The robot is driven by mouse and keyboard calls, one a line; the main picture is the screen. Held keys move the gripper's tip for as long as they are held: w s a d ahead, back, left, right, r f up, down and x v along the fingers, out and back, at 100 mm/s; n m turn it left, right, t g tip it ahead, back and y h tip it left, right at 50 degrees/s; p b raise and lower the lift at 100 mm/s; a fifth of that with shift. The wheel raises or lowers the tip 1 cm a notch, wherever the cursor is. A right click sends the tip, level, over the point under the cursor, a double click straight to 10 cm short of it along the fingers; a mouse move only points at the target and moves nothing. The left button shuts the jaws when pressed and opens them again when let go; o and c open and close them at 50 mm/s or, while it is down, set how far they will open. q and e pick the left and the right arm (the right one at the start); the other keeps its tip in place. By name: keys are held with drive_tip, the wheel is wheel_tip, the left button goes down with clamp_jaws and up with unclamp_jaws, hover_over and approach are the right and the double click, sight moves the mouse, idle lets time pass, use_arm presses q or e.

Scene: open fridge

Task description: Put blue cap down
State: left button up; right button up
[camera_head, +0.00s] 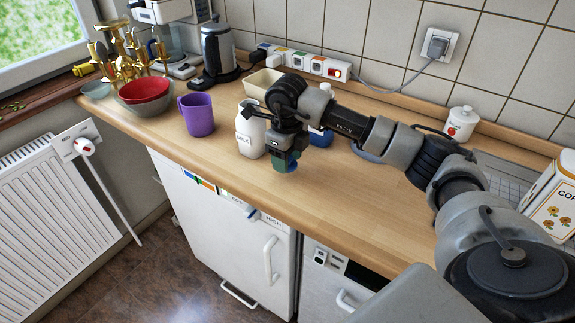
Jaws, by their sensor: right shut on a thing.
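My right gripper (285,162) hangs over the front part of the wooden counter, pointing down. It is shut on the blue cap (292,157), a small blue-green piece at its fingertips. The cap is mostly hidden by the fingers. I cannot tell whether it touches the counter or is held above it. A white milk bottle (249,136) stands just left of the gripper. A white bottle with a blue label (320,136) stands behind and to the right, partly hidden by my right arm. My left gripper is not in view.
The counter (330,185) is clear in front and to the right of the gripper; its front edge is close. A purple mug (197,115), red bowl (145,89), and kettle (218,55) stand left. A beige container (262,84) is behind. A white jar (461,123) stands right.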

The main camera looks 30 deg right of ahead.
wheel_tip(320, 180, down, 3)
drive_tip(key=shift+s+r, duration=0.1)
drive_tip(key=shift+r, duration=0.1)
drive_tip(key=shift+f, duration=0.3)
drive_tip(key=shift+f, duration=0.1)
drive_tip(key=o, duration=0.9)
